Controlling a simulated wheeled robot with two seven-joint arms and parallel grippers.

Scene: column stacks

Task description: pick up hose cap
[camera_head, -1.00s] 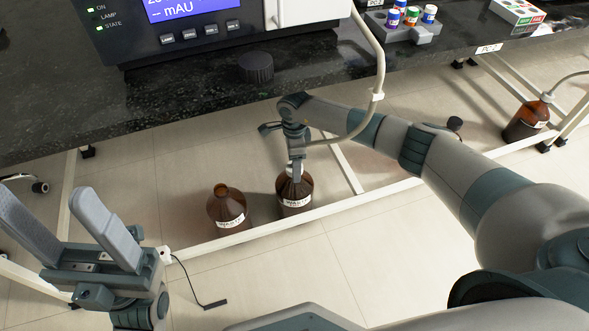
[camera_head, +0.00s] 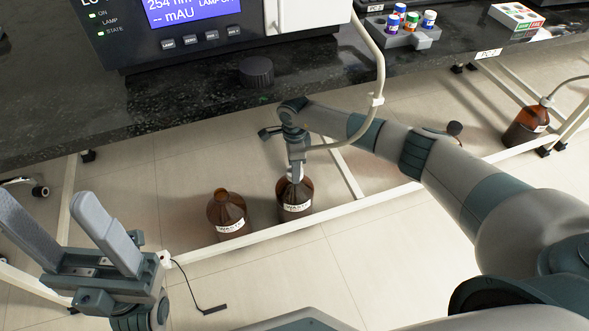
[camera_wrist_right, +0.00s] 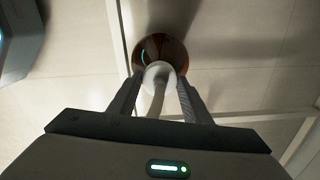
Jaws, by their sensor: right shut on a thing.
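The hose cap (camera_wrist_right: 158,73) is white, with a pale hose (camera_wrist_right: 157,103) running from it. My right gripper (camera_head: 296,175) reaches down from above and is shut on the cap. In the right wrist view its fingers (camera_wrist_right: 159,82) are on either side of the cap. In the head view the fingers mostly hide the cap. I cannot tell whether the cap is clear of the neck. My left gripper (camera_head: 42,203) is open and empty at the left.
A second brown bottle (camera_head: 227,213) with an open neck stands close on the left. A white frame rail (camera_head: 262,234) runs in front of both bottles. The black bench top (camera_head: 190,105) overhangs behind, with a dark ribbed cap (camera_head: 256,71) near its edge. Floor at front is mostly clear.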

